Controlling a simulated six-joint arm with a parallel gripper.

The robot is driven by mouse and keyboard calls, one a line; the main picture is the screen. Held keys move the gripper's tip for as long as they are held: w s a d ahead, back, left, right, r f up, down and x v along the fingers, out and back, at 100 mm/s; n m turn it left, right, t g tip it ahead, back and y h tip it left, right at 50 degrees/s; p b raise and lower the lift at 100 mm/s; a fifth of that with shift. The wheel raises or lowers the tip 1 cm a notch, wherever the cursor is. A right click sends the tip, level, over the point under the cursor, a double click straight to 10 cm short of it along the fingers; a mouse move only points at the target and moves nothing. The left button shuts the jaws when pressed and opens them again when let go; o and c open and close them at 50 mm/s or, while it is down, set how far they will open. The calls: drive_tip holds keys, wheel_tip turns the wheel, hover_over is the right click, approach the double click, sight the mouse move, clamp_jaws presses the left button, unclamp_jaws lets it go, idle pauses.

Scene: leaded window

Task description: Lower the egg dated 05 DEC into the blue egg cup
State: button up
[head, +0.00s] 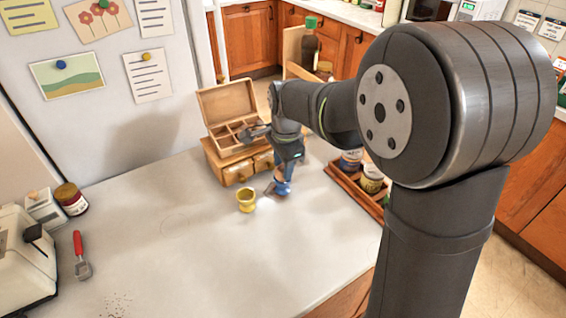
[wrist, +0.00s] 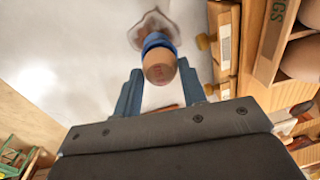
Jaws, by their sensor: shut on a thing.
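My gripper (wrist: 159,76) is shut on a brown egg (wrist: 160,66), with one blue-grey finger on each side of it. The egg's end faces the wrist camera and bears a small reddish stamp too blurred to read. The blue egg cup (wrist: 155,40) shows directly behind the egg in the wrist view. In the head view the blue cup (head: 284,188) stands on the counter right under my gripper (head: 282,174). The egg is mostly hidden there, and I cannot tell whether it touches the cup.
A yellow egg cup (head: 246,200) stands close by on the left. Behind is an open wooden egg box (head: 232,155) with drawers; its side also shows in the wrist view (wrist: 262,45). A wooden tray (head: 352,190) with jars is at right.

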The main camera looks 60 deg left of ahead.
drive_tip(key=shift+f, duration=0.35)
idle(0.3)
drive_tip(key=o, duration=0.7)
drive_tip(key=shift+o, duration=0.2)
drive_tip(key=shift+r, duration=0.1)
wheel_tip(320, 180, up, 17)
drive_tip(key=d, duration=0.1)
drive_tip(key=shift+d, duration=0.4)
